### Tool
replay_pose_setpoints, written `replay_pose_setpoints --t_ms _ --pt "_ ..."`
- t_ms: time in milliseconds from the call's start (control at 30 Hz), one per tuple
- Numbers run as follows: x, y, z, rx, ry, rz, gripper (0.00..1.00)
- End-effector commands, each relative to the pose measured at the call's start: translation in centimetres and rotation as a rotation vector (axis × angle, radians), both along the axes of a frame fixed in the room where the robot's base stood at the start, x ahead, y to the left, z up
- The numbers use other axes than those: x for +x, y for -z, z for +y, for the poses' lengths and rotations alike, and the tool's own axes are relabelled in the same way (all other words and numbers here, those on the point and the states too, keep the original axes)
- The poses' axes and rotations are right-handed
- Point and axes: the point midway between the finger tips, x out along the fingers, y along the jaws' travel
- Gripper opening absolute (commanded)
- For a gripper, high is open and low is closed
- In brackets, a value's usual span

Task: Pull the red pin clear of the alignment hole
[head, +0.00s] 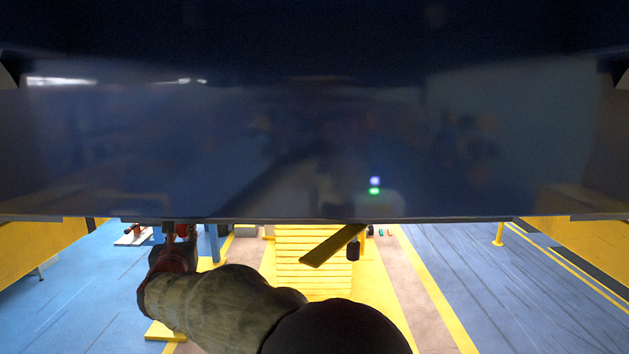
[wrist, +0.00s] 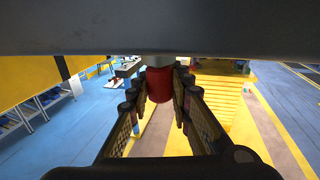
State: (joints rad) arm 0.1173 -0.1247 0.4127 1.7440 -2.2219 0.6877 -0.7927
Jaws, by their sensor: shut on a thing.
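The red pin (wrist: 159,86) hangs upright between the two fingers of my gripper (wrist: 160,100) in the wrist view. The fingers are shut on its red body. A pale grey section (wrist: 158,61) shows above the red part and meets the lower edge of the dark body panel (wrist: 165,28). The alignment hole is hidden, so I cannot tell how far the pin sits in it. In the head view my gripper (head: 180,236) is just under the lower edge of the large dark blue body (head: 300,150), left of centre.
Yellow structures flank both sides. Blue floor (head: 450,270) is open at the right. The body hangs low over my arm.

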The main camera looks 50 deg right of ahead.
Motion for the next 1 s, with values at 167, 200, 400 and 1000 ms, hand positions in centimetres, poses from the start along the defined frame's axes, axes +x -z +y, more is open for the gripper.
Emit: replay_pose_setpoints --t_ms 167,200,400,1000 --pt "0.0 0.3 0.0 0.001 -0.001 0.001 0.00" --pt "0.0 0.4 0.0 0.001 -0.001 0.001 0.00" --pt "0.0 0.6 0.0 0.001 -0.001 0.001 0.00" --pt "0.0 1.2 0.0 0.000 0.000 0.000 0.00"
